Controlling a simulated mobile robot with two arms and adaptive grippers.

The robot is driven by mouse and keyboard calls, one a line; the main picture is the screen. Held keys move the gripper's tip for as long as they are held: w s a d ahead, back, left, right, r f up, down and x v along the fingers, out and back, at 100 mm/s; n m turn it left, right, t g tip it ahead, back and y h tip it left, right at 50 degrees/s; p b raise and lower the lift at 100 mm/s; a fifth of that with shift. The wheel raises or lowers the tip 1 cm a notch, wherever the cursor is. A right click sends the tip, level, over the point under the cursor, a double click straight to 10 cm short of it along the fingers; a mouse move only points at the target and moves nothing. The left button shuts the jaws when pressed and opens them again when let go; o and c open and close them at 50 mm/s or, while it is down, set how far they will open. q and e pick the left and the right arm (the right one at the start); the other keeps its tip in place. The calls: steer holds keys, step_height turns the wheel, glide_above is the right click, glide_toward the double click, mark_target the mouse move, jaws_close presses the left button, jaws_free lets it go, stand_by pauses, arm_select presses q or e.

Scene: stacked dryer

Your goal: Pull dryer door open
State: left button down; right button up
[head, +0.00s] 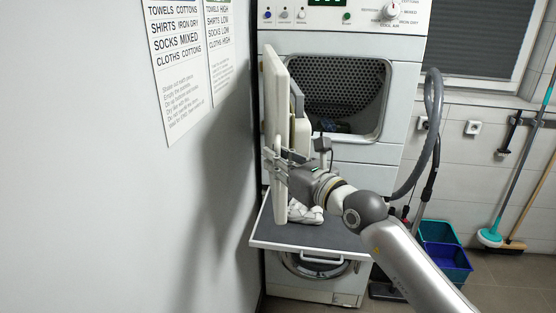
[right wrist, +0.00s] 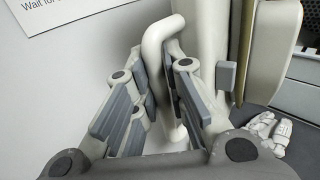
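The white dryer door (head: 275,135) is swung wide open to the left, roughly square to the dryer (head: 398,95), and the drum opening (head: 345,88) is exposed. My right gripper (head: 278,167) is at the outer side of the door. In the right wrist view, the white door handle (right wrist: 153,60) passes between the spread fingers of my right gripper (right wrist: 155,75). My left gripper is out of view.
The left wall (head: 110,220) is close to the open door. A grey hose (head: 432,120), blue bins (head: 448,262) and mops (head: 490,237) stand to the right.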

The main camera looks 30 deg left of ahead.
steer(key=shift+o, duration=0.4)
steer(key=shift+r, duration=0.1)
steer(key=shift+d, duration=0.1)
steer(key=v, duration=1.2)
